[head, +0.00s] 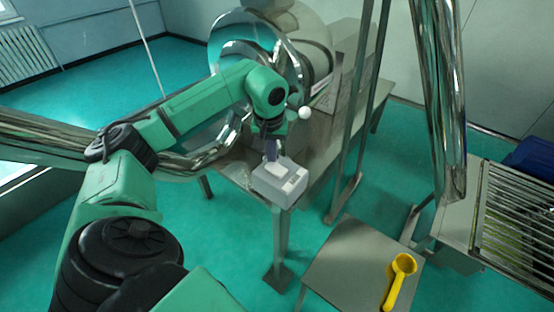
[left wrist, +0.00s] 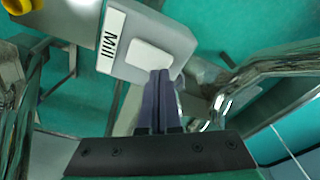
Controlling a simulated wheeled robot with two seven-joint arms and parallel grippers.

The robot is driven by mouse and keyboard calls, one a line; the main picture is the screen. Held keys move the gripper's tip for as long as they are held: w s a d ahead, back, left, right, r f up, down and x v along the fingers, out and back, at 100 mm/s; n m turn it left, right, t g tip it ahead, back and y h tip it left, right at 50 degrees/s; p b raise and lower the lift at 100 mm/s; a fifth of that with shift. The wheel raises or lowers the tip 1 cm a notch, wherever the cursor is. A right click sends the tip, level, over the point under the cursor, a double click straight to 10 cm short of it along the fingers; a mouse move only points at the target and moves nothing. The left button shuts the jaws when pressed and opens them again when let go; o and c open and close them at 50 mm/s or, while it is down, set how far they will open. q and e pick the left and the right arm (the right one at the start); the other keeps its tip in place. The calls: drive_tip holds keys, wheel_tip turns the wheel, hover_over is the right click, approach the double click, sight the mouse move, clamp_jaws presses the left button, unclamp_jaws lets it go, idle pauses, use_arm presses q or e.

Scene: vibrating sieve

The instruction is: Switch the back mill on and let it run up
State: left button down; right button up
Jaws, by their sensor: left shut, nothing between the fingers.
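A grey switch box (head: 281,184) with a pale rocker (head: 279,169) sits at the corner of the metal mill table. In the left wrist view the box (left wrist: 178,38) carries a white label reading "Mill", and its white rocker (left wrist: 150,58) faces me. My left gripper (head: 270,155) is shut and empty, its tips at the rocker's edge; it also shows in the left wrist view (left wrist: 161,75). I cannot tell whether the tips touch or press the rocker. The shiny round mill (head: 290,45) stands behind on the table, partly hidden by my arm. My right gripper is not in view.
A small table (head: 345,265) at the front holds a yellow scoop (head: 400,275). A slatted metal frame (head: 515,215) stands at the right. A thick shiny pipe (head: 440,100) and upright posts rise between them. Open green floor lies at the left.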

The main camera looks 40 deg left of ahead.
sight(272, 164)
use_arm(q)
drive_tip(key=shift+f+b, duration=0.5)
drive_tip(key=shift+f, duration=0.25)
wheel_tip(272, 164, up, 7)
drive_tip(key=p, duration=0.6)
drive_tip(key=shift+r, duration=0.15)
idle(0.5)
